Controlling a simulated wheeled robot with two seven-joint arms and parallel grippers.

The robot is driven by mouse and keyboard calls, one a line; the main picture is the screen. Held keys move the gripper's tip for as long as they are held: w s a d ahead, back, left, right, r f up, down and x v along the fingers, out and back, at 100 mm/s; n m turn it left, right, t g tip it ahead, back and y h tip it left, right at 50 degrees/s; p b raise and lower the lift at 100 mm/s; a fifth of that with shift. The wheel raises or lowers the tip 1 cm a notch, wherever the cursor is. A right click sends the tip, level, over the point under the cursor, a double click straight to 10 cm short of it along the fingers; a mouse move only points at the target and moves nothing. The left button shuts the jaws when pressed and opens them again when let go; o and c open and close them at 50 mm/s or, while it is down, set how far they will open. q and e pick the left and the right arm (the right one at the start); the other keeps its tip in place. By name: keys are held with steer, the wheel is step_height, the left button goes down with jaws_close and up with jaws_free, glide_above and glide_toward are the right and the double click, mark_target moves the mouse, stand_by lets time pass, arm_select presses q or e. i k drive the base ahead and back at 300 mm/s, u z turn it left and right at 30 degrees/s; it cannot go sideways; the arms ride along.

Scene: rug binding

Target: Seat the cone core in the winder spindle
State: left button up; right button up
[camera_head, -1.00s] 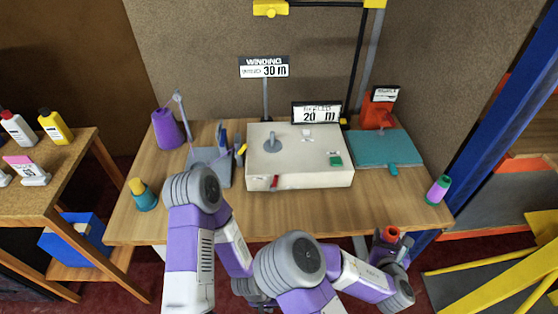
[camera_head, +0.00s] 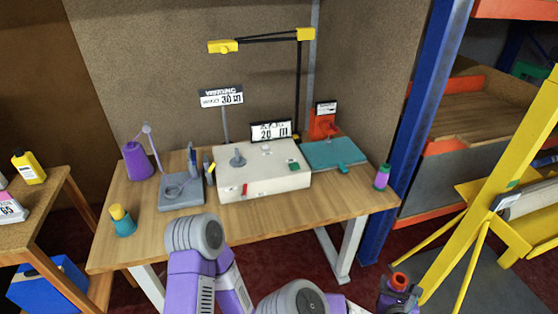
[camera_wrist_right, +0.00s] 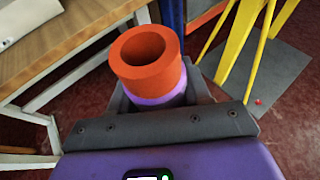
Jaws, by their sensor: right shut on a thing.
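The cone core, an orange hollow tube with a purple band below, is in my right gripper; its orange open end (camera_wrist_right: 148,58) faces the camera in the right wrist view. In the head view its orange rim (camera_head: 399,280) shows at the bottom, right of the table's front edge. My right gripper (camera_wrist_right: 160,98) is shut on it, clear of the table. The winder is a cream box (camera_head: 265,182) on the table, with a grey upright spindle (camera_head: 238,158) on its top left. The spindle is empty and far from the core. My left gripper is out of view.
The wooden table (camera_head: 270,217) also holds a purple cone (camera_head: 138,161), a teal and yellow cone (camera_head: 122,221), a grey stand (camera_head: 181,193), a teal plate (camera_head: 331,153) and a green and purple cone (camera_head: 382,177). A yellow frame (camera_head: 495,200) stands at right. The table's front strip is clear.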

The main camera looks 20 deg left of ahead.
mark_target(238, 162)
steer(key=z, duration=0.15)
steer(key=i, duration=0.65)
steer(key=u, duration=1.7)
